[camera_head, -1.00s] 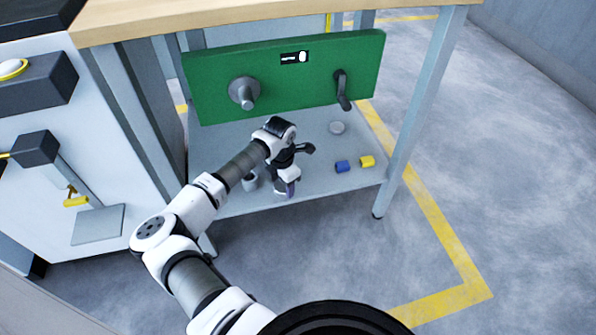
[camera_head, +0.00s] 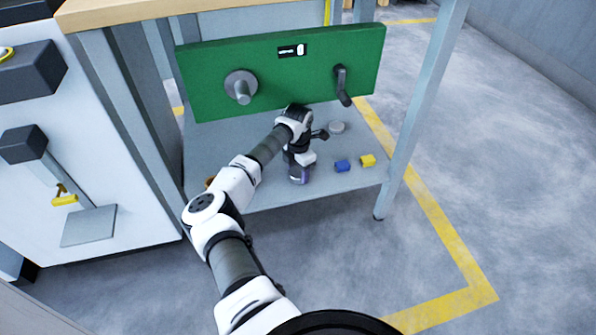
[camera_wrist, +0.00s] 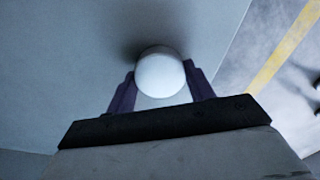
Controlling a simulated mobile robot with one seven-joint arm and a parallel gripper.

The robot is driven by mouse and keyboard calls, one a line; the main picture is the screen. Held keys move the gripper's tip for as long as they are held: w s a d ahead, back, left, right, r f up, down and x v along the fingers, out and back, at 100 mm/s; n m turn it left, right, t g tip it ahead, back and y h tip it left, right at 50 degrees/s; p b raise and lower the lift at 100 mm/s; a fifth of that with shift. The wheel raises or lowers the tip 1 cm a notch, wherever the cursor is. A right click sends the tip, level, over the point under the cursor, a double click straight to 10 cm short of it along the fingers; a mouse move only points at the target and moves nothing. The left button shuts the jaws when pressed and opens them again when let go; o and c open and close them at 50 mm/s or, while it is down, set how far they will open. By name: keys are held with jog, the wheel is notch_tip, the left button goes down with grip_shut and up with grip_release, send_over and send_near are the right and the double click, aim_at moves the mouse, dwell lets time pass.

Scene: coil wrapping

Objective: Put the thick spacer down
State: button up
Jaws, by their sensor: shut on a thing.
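My gripper (camera_head: 299,177) points down over the lower grey shelf (camera_head: 240,150), near its front edge. In the wrist view its two purple fingers are shut on a pale, round-topped piece (camera_wrist: 160,74), which I take for the thick spacer. The piece sits between the fingertips with the shelf behind it and a dark shadow beside it. I cannot tell whether it touches the shelf. In the head view the gripper hides most of it.
A blue piece (camera_head: 342,166) and a yellow piece (camera_head: 367,160) lie to the right of my gripper. A grey disc (camera_head: 337,127) lies farther back. A green panel (camera_head: 210,75) with a grey spindle (camera_head: 241,86) and a crank (camera_head: 341,84) hangs above the shelf.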

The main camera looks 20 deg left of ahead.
aim_at(298, 172)
jog(key=o, duration=1.1)
jog(key=shift+f, duration=0.1)
jog(key=shift+r+p, duration=1.2)
jog(key=shift+r, duration=2.7)
